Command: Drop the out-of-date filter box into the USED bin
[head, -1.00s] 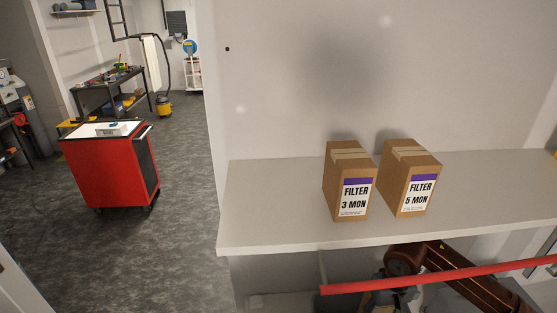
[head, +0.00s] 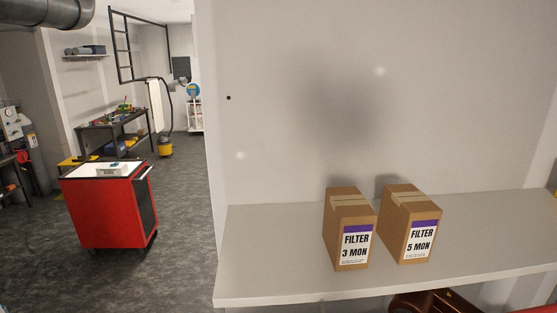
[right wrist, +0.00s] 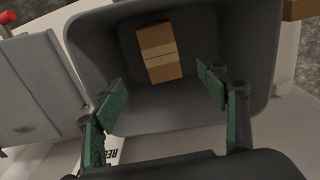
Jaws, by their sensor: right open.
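Two brown cardboard filter boxes stand upright side by side on the shelf in the head view. The left box (head: 350,229) is labelled FILTER 3 MON and the right box (head: 410,225) FILTER 5 MON, each with a purple band. In the right wrist view, a taped cardboard box (right wrist: 159,53) lies inside a dark grey bin (right wrist: 225,113). My right gripper (right wrist: 161,94) is open and empty, its green-padded fingers apart over the bin and clear of that box. A white label below the bin is partly hidden and unreadable as a whole. My left gripper is not in view.
The pale shelf (head: 270,250) has free room left of the boxes. A red tool cart (head: 105,208) stands on the floor at left, with a workbench (head: 112,130) behind. In the right wrist view, a grey panel (right wrist: 38,90) stands left of the bin and a brown corner shows top right.

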